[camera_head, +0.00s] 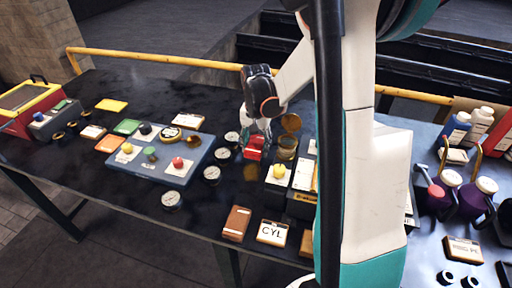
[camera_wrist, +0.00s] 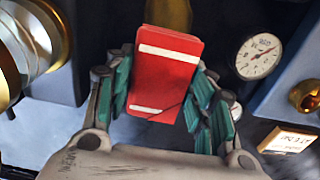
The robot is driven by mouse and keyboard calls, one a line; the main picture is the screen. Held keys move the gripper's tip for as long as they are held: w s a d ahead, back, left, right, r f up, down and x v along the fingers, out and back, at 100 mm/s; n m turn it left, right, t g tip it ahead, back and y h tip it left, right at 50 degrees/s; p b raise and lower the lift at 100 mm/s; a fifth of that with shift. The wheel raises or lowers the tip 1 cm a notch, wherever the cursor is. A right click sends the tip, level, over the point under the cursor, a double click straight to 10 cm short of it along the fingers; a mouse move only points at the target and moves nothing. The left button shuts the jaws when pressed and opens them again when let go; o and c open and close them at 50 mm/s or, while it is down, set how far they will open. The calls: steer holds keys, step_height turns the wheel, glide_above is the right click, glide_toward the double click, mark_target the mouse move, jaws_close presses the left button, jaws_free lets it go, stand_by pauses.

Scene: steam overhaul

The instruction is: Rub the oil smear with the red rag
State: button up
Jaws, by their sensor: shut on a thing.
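My gripper (camera_head: 257,140) is shut on the red rag (camera_head: 254,153), a folded red block with white stripes. In the wrist view the rag (camera_wrist: 167,75) sits between the teal fingers (camera_wrist: 163,98). The oil smear (camera_head: 251,173) is a brown-amber patch on the dark bench top, just in front of the rag in the head view. Part of a brown patch, likely the smear, shows in the wrist view (camera_wrist: 168,13) past the rag's far end. Whether the rag touches the bench is unclear.
Several round gauges stand left of the gripper, one (camera_head: 212,174) close to the smear. Brass cylinders (camera_head: 287,147) stand close on the right, near a box with a yellow knob (camera_head: 279,171). A blue tray (camera_head: 143,163) lies left. A yellow rail (camera_head: 160,60) runs behind.

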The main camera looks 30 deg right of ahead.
steer(key=shift+r+p, duration=0.75)
steer(key=shift+r, duration=0.7)
